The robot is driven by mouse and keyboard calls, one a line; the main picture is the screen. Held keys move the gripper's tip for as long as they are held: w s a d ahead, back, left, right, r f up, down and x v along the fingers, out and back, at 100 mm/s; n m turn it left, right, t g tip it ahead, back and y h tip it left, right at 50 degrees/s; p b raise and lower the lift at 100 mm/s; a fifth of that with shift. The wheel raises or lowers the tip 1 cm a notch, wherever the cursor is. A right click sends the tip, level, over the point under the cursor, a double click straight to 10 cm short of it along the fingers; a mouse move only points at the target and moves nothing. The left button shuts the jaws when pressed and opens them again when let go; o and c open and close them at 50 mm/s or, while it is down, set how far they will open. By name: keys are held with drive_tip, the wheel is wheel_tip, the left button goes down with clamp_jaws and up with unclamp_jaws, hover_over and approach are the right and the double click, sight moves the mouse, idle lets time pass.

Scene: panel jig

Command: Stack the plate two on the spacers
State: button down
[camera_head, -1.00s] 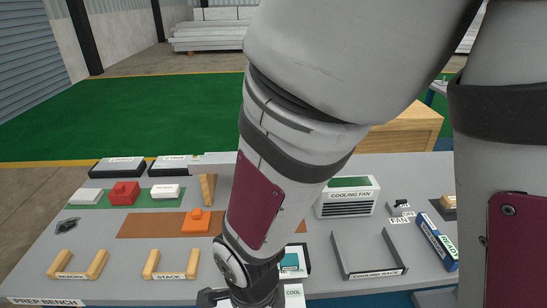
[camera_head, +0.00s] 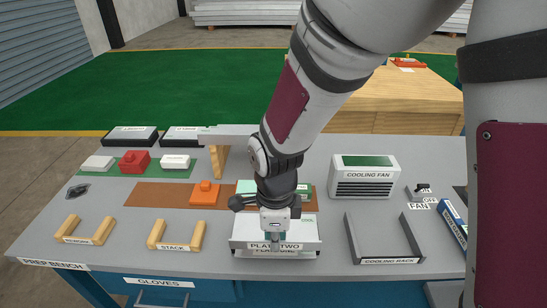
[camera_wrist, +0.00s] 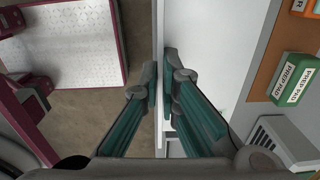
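Plate two (camera_head: 305,236), a white slab with a "PLATE TWO" label on its front edge, lies level near the bench's front edge. A second label shows just below it, mostly covered, on what looks like another plate. My gripper (camera_head: 275,241) points down at the middle of plate two's front edge. In the wrist view its fingertips (camera_wrist: 159,68) are close together with the edge of the white plate (camera_wrist: 225,45) between them. It appears shut on that edge. I cannot make out any spacers; anything under plate two is hidden.
A wooden holder marked STACK (camera_head: 176,246) and another (camera_head: 84,240) stand to the left. A dark cooling rack (camera_head: 391,261) and a cooling fan (camera_head: 364,176) are to the right. An orange block (camera_head: 204,194) lies behind. Bare grey bench shows between these.

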drive_tip(key=shift+w, duration=0.5)
drive_tip(key=shift+w+f, duration=0.2)
drive_tip(key=shift+f, duration=0.7)
drive_tip(key=shift+w+f, duration=0.2)
drive_tip(key=shift+f, duration=0.7)
drive_tip(key=shift+f, duration=0.1)
drive_tip(key=c, duration=1.8)
unclamp_jaws()
